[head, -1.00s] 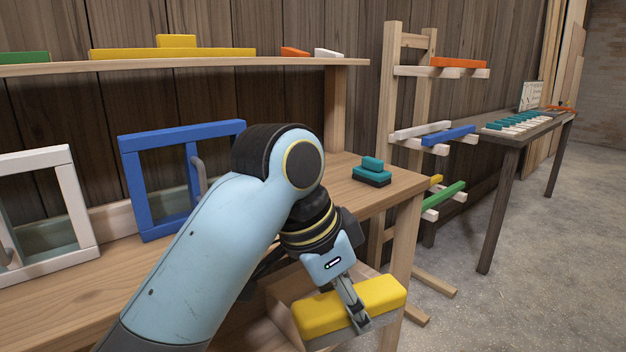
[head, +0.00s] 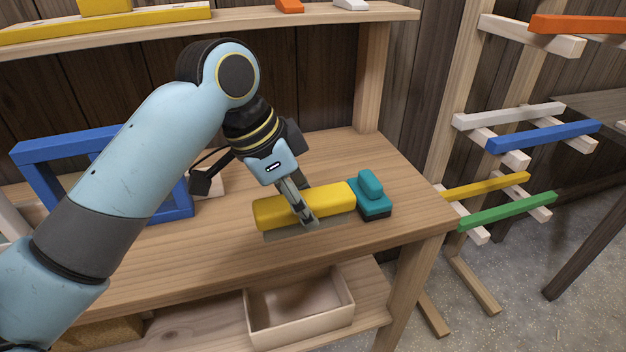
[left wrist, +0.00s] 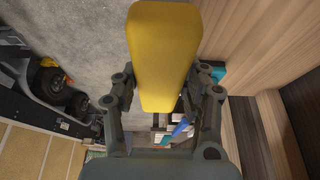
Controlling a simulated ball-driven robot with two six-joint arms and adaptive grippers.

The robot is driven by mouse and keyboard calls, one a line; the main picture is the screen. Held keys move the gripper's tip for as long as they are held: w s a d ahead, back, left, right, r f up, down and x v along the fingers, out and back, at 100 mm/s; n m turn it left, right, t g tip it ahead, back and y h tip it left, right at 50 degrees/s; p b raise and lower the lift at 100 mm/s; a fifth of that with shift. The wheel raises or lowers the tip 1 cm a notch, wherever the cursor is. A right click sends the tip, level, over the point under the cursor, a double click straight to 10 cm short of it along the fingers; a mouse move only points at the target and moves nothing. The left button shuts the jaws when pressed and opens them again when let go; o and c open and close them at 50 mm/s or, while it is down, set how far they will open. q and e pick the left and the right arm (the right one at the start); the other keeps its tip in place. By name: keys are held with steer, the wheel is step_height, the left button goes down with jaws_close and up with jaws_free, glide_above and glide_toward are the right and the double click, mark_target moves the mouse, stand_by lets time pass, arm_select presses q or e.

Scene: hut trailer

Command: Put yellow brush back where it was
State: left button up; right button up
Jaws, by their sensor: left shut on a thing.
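The yellow brush (head: 335,197) is a long block with a grey underside. It is in my left gripper (head: 306,212), whose fingers are shut across its middle. It is at the front right of the wooden workbench top (head: 396,245), just left of a small teal brush (head: 371,192). I cannot tell whether its underside touches the wood. In the left wrist view the yellow brush (left wrist: 163,50) lies between the two fingers of my left gripper (left wrist: 165,95). My right gripper is not in view.
A blue frame (head: 62,150) stands on the bench at left. An open box (head: 300,335) sits on the lower shelf. A rack with coloured bars (head: 545,135) stands to the right. An upper shelf (head: 300,22) runs along the back.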

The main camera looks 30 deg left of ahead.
arm_select(q)
steer(key=w+a+f, duration=0.2)
steer(key=w, duration=0.1)
steer(key=w+a+f, duration=0.2)
steer(key=w+a, duration=0.1)
steer(key=w+a+f, duration=0.2)
steer(key=shift+w+a+f, duration=0.1)
steer(key=shift+w+a, duration=0.1)
steer(key=shift+w, duration=0.2)
steer(key=shift+w+a+f, duration=0.15)
steer(key=shift+w+a, duration=0.05)
steer(key=shift+f+p, duration=0.35)
step_height(320, 180, down, 3)
steer(key=shift+f, duration=0.2)
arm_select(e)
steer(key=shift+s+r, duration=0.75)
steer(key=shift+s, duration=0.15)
arm_select(q)
steer(key=shift+f, duration=0.1)
steer(key=o, duration=1.1)
